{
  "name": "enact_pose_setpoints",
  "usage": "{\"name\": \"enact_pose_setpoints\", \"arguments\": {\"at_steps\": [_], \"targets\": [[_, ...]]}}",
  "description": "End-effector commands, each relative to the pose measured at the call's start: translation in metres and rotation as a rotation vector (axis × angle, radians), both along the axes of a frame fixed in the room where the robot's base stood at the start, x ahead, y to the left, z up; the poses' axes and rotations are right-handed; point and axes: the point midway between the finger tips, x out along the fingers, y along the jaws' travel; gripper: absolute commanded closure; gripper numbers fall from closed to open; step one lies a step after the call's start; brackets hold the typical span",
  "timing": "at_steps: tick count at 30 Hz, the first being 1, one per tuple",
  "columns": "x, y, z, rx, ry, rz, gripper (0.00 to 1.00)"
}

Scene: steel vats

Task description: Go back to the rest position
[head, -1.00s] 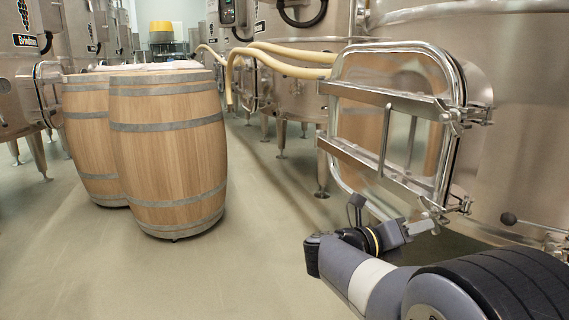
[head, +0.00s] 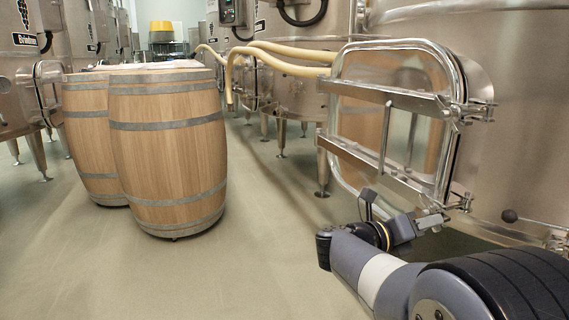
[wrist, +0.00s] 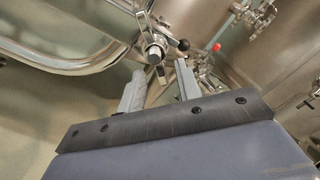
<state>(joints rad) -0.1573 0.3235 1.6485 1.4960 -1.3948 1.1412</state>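My gripper (head: 430,222) is in front of the steel vat (head: 525,120), just below the lower right corner of its rectangular hatch door (head: 398,200). In the wrist view my gripper (wrist: 158,76) shows two grey fingers standing apart, with nothing held between them. A steel clamp fitting with a dark knob (wrist: 183,45) shows beyond the fingertips. I cannot tell the exact gap between the fingers and this fitting.
Two wooden barrels (head: 168,150) stand on the left. Cream hoses (head: 290,67) hang from a vat behind the hatch door. A black-knobbed handle (head: 509,216) sticks out at the right. The floor (head: 250,265) between the barrels and my arm is clear.

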Motion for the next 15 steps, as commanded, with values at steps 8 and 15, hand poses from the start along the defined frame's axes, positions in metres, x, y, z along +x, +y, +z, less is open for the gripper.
{"name": "enact_pose_setpoints", "arguments": {"at_steps": [8,15], "targets": [[0.003,-0.015,0.009,-0.057,0.157,0.0,0.67],[0.001,-0.015,0.01,-0.109,0.3,0.0,0.67]]}}
